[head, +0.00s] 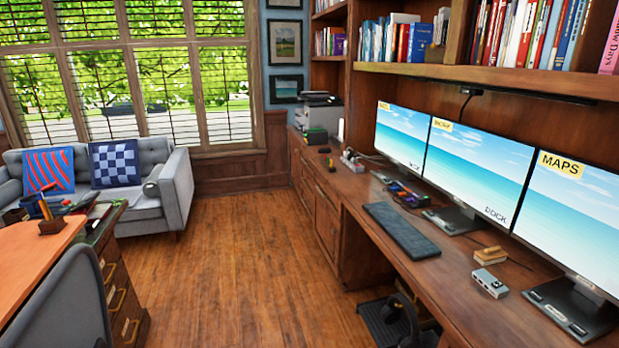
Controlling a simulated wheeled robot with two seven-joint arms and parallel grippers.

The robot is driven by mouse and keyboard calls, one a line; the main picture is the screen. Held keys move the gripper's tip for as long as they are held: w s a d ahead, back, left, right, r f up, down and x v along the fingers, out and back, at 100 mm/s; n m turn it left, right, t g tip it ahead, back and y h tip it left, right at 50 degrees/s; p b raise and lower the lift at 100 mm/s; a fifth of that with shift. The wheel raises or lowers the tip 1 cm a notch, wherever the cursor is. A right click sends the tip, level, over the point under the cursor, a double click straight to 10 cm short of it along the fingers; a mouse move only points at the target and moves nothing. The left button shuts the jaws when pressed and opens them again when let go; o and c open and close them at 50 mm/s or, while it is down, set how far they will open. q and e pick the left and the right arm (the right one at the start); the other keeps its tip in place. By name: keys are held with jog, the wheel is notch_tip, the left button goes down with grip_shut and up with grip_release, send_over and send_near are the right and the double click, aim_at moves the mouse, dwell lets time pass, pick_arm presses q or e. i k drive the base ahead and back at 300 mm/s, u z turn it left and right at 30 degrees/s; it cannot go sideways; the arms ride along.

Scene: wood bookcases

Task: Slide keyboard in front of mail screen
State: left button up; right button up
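The dark keyboard (402,230) lies flat on the wooden desk near its front edge, in front of the middle screen (475,165). The left screen (402,135) has a small yellow label that seems to read MAIL. The middle screen's label is too small to read surely. The right screen (572,210) is labelled MAPS. The desk in front of the left screen's stand holds a small dark device with coloured parts (403,194), just behind the keyboard's far end. Neither of my grippers shows in the head view.
A grey box with knobs (490,283) and a small stack of blocks (489,256) sit right of the keyboard. A power strip (352,160) and printer (318,115) stand farther along the desk. A dark object (388,322) is below the desk edge. The wood floor (240,245) is open.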

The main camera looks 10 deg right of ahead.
aim_at(411, 242)
jog(key=i, duration=1.85)
jog(key=z, duration=1.7)
